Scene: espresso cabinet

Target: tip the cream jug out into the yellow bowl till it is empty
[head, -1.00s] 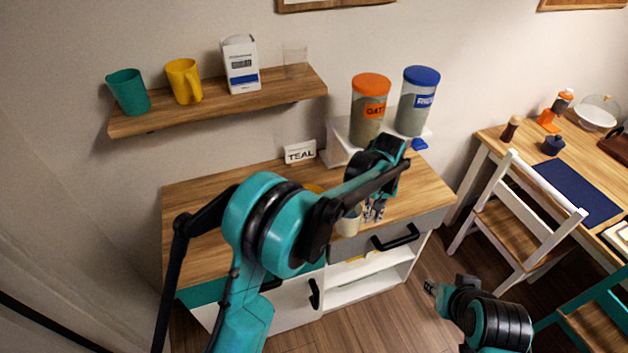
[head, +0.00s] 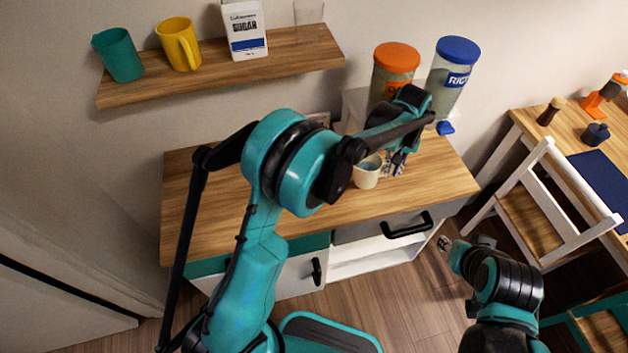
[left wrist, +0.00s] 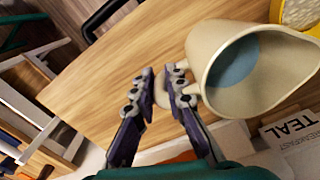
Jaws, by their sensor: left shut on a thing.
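The cream jug (head: 368,172) is over the cabinet top in the head view. In the left wrist view the jug (left wrist: 215,50) has its wide mouth toward the camera, with a blue-grey surface inside. My left gripper (head: 396,164) is at the jug's handle side, its fingers (left wrist: 160,88) closed on the handle, which they partly hide. The yellow bowl (left wrist: 303,13) shows only as a piece at the top right of the left wrist view, close to the jug's rim. My arm hides it in the head view. My right gripper (head: 447,244) is low, away from the cabinet; its fingers are too small to judge.
An orange-lidded canister (head: 396,62) and a blue-lidded canister (head: 452,75) stand behind the left gripper. The wall shelf (head: 200,78) holds mugs and a sugar box. The cabinet top (head: 440,185) is clear at right.

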